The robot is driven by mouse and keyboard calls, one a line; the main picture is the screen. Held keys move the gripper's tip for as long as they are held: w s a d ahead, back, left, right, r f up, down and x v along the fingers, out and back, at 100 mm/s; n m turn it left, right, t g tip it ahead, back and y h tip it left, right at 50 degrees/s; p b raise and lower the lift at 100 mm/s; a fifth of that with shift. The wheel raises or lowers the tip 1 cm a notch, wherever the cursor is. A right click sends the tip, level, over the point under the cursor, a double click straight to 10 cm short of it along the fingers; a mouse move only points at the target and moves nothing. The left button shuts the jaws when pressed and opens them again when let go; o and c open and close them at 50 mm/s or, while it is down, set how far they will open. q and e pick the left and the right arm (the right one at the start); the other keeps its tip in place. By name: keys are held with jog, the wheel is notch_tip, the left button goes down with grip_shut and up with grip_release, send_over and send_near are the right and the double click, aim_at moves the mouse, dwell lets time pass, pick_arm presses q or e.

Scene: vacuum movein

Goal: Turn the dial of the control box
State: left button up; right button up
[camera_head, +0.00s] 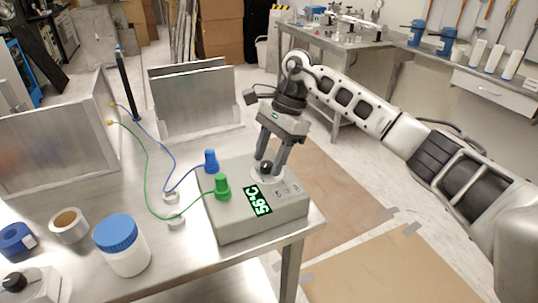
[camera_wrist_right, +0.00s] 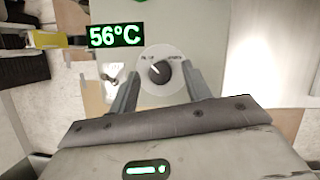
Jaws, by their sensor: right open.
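The grey control box (camera_head: 262,222) stands at the right end of the metal table. Its green display (camera_head: 257,200) reads 56°C. The black dial (camera_head: 264,168) sits on a white round plate on the box top, and it also shows in the right wrist view (camera_wrist_right: 158,71). My right gripper (camera_head: 271,165) points down over the dial. In the right wrist view its two fingers (camera_wrist_right: 157,82) are apart, one on each side of the dial, with gaps between them and the knob. I cannot tell whether the fingertips touch the plate. My left gripper is not in view.
A blue plug (camera_head: 210,161) and a green plug (camera_head: 222,187) with cables stand on the box, left of the dial. A blue-lidded jar (camera_head: 122,245), tape rolls (camera_head: 68,225) and metal panels (camera_head: 193,98) stand on the table.

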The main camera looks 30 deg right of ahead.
jog(key=shift+a+f, duration=0.1)
jog(key=shift+f, duration=0.15)
jog(key=c, duration=1)
